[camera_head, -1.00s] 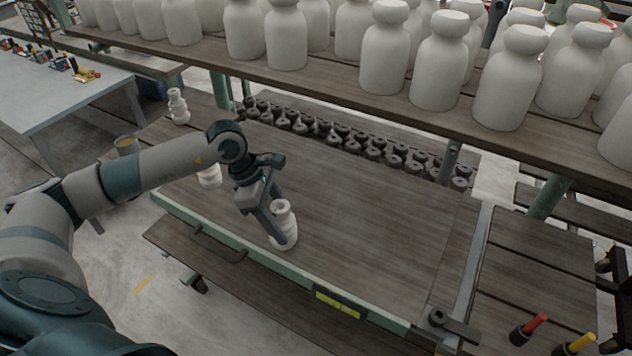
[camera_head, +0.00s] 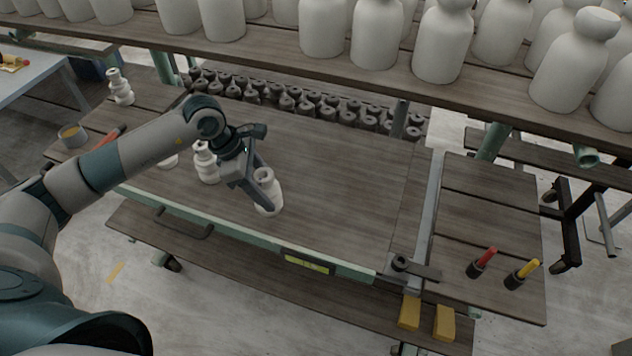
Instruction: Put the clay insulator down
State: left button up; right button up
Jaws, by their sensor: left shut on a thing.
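My left gripper (camera_head: 256,186) comes in from the left and is shut on a pale clay insulator (camera_head: 269,194). It holds the insulator roughly upright over the front part of the wooden tabletop (camera_head: 340,190); whether its base touches the wood I cannot tell. A second pale insulator (camera_head: 206,165) stands just left of the gripper. A third (camera_head: 169,161) is mostly hidden behind my left arm. Another ribbed one (camera_head: 121,88) stands on the far left corner of the table. My right gripper is not in view.
A shelf (camera_head: 270,46) with large white bottle-shaped forms crosses above the back. Rows of dark pieces (camera_head: 300,100) lie behind the tabletop. A cup (camera_head: 72,135) stands at left. The middle and right tabletop are clear.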

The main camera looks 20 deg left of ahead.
pick_arm(q)
jog(key=w+d+p, duration=0.1)
jog(key=d, duration=0.1)
jog(key=w+d+p, duration=0.1)
jog(key=d, duration=0.2)
jog(key=d+p, duration=0.1)
jog(key=d, duration=0.1)
jog(key=shift+w+d+r, duration=0.15)
jog(key=shift+w+r, duration=0.05)
jog(key=shift+w, duration=0.2)
jog(key=shift+w+d+f, duration=0.15)
jog(key=shift+w+d, duration=0.05)
jog(key=shift+d, duration=0.2)
jog(key=shift+p, duration=0.3)
jog(key=d+p, duration=0.1)
jog(key=w+d+p, duration=0.1)
jog(key=d+p, duration=0.1)
jog(key=d, duration=0.1)
jog(key=shift+w+f, duration=0.2)
jog(key=shift+f, duration=0.2)
jog(key=shift+a+f, duration=0.15)
jog(key=shift+f, duration=0.15)
jog(key=shift+f, duration=0.1)
